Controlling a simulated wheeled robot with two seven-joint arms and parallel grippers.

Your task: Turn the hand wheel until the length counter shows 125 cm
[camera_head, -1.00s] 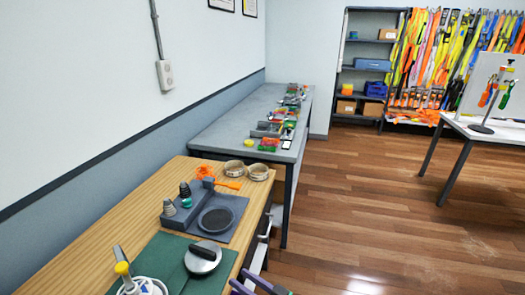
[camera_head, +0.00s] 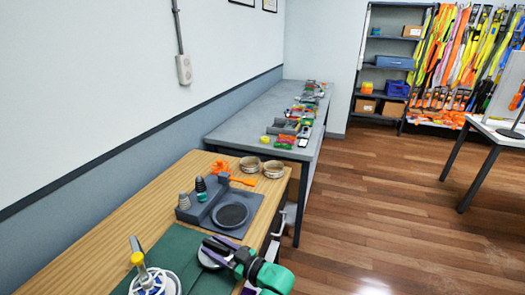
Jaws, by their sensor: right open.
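A white spoked hand wheel (camera_head: 155,282) lies at the bottom of the head view, on the green mat (camera_head: 176,246). A post with a yellow top (camera_head: 137,259) stands at it. No length counter can be made out. My right gripper (camera_head: 211,248), with dark fingers and a green body, reaches in from the lower right over the mat. It is open, to the right of the wheel and apart from it. It partly covers a round grey disc with a dark handle (camera_head: 207,259). My left gripper is out of view.
A grey tray (camera_head: 232,214) with a round dish and ribbed cones stands behind the mat. Two tan rings (camera_head: 273,169) and orange pieces (camera_head: 218,167) lie farther back. A grey bench (camera_head: 262,108) holds small parts. Open floor lies to the right.

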